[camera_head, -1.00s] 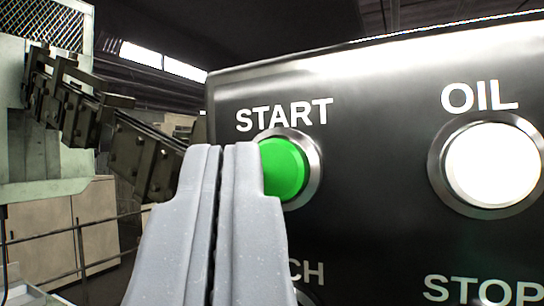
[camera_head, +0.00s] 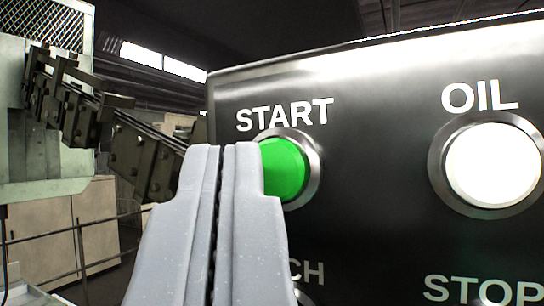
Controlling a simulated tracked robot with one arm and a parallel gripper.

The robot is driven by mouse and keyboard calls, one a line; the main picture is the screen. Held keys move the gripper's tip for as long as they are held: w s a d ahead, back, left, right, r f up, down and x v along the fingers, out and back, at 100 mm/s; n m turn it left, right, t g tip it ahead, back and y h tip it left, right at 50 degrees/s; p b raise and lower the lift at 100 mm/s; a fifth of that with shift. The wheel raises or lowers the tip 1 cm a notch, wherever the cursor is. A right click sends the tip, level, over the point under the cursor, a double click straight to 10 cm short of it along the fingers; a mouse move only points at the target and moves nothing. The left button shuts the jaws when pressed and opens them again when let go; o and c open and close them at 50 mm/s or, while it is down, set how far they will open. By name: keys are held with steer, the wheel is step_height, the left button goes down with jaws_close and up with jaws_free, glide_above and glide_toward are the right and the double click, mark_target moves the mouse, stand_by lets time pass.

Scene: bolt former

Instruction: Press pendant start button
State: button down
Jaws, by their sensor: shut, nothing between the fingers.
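The green START button (camera_head: 286,169) sits in a metal ring on the black pendant panel (camera_head: 375,150), under the white word START. My gripper (camera_head: 222,150) is shut and empty, with its two grey fingers side by side. The fingertips stand in front of the button's left edge in the picture and hide part of it and its ring. I cannot tell whether the fingertips touch the button.
A white OIL button (camera_head: 492,165) is on the panel to the right. Labels lower down, STOP among them, are partly cut off or hidden. Machinery with a dark chain-like track (camera_head: 120,140), a railing and pale cabinets (camera_head: 95,225) stand behind at left.

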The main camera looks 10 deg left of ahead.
steer(key=shift+w+d, duration=0.1)
steer(key=shift+w, duration=0.05)
steer(key=shift+w+r, duration=0.1)
steer(key=shift+w, duration=0.2)
